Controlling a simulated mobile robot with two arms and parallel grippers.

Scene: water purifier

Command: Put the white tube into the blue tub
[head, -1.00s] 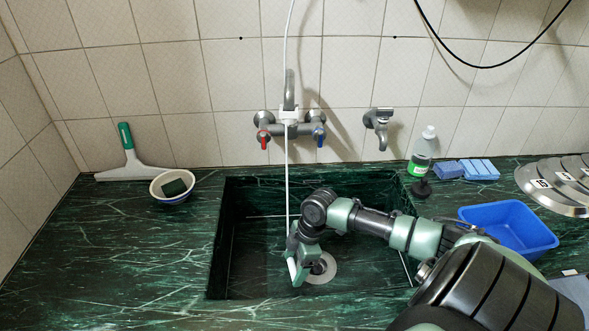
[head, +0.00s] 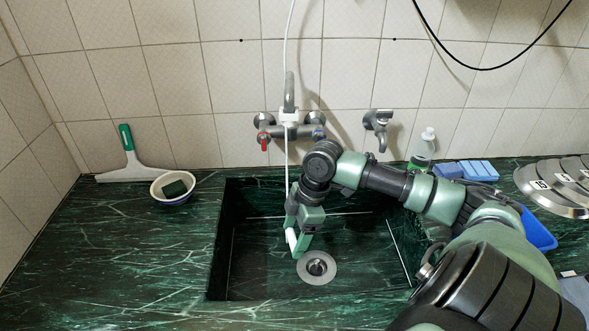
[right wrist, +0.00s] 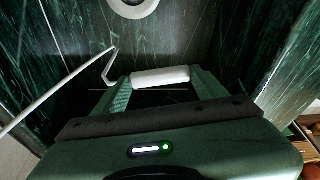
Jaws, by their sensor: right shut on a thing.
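The white tube (head: 291,239) is held in my right gripper (head: 299,243), inside the sink opening and above its floor. In the right wrist view the tube (right wrist: 160,77) lies crosswise between the two green fingers of the gripper (right wrist: 162,85), which are shut on it. A thin white hose (right wrist: 62,84) bends toward the tube's left end. The blue tub (head: 538,231) stands on the counter at the right, mostly hidden behind my right arm. My left gripper is not in view.
The sink's drain (head: 316,267) lies below the gripper. The faucet (head: 289,122) is behind on the wall, with the hose hanging past it. A soap bottle (head: 424,146), blue sponges (head: 479,171) and metal lids (head: 549,192) stand at the right. The left counter is largely clear.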

